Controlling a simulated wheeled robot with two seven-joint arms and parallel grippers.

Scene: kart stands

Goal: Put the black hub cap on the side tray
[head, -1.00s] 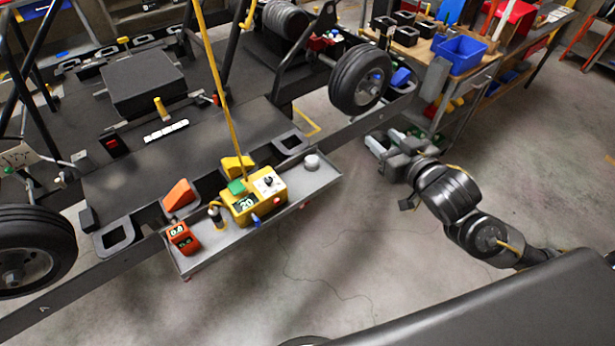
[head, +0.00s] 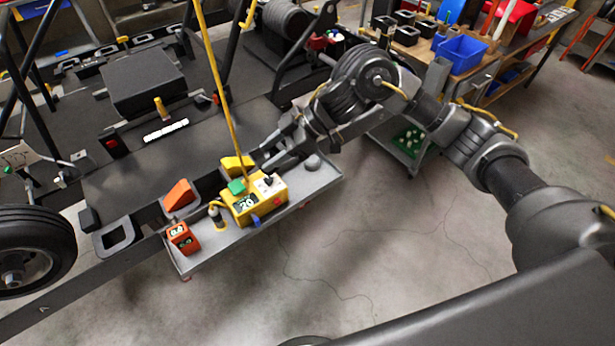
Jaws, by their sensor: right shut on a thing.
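The side tray (head: 213,251) is a long grey shelf fixed along the near side of the kart stand. My right gripper (head: 264,160) reaches in from the right, over the back edge of the tray near its right end, just behind the yellow box. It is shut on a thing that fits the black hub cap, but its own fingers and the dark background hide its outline. I cannot tell whether it touches the tray. My left gripper is out of view.
An orange wedge (head: 178,195) sits behind. Bare tray shows between the yellow box and the right end.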

